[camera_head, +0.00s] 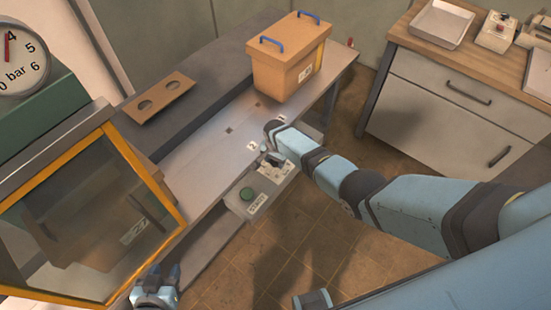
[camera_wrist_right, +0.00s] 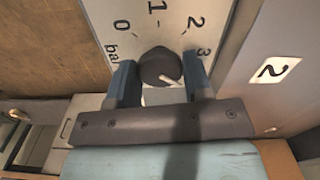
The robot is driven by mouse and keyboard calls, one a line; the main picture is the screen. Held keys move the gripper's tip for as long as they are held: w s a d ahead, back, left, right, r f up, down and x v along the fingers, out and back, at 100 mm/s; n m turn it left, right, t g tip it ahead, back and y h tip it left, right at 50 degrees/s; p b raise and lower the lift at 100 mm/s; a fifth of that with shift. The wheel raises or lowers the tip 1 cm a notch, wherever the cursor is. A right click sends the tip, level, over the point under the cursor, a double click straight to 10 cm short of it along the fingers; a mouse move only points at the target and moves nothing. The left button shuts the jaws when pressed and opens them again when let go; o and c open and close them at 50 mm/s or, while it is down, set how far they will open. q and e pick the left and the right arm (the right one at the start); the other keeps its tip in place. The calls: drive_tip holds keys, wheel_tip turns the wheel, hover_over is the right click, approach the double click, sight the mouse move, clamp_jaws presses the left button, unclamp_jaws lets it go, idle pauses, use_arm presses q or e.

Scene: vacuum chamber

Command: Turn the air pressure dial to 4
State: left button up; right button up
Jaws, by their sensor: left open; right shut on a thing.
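The air pressure dial is a dark round knob (camera_wrist_right: 160,67) on a pale panel (camera_wrist_right: 145,15) printed with 0, 1, 2, 3 and "bar" in the right wrist view. Its white mark points right and slightly down, past the 3. Any 4 on the scale is hidden. My right gripper (camera_wrist_right: 160,83) is shut on the knob, one finger on each side. In the head view my right gripper (camera_head: 272,160) is at the control panel on the bench front, largely covering the knob. My left gripper (camera_head: 157,274) is open and empty at the bottom, away from the dial.
A round gauge (camera_head: 12,65) at upper left, partly cut off, has a red needle pointing up. A yellow-framed glass door (camera_head: 160,190) stands left. A green button (camera_head: 247,194) sits near the dial. An orange box (camera_head: 285,70) stands on the bench.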

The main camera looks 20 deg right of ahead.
drive_tip(key=shift+m, duration=0.6)
drive_tip(key=shift+w+d, duration=0.1)
drive_tip(key=o, duration=0.9)
drive_tip(key=shift+r, duration=0.1)
drive_tip(key=shift+r+p, duration=0.25)
drive_tip(key=shift+p, duration=0.05)
wheel_tip(320, 180, up, 6)
drive_tip(key=shift+r+p, duration=0.25)
drive_tip(key=shift+p, duration=0.75)
wheel_tip(320, 180, up, 7)
drive_tip(key=shift+f, duration=0.15)
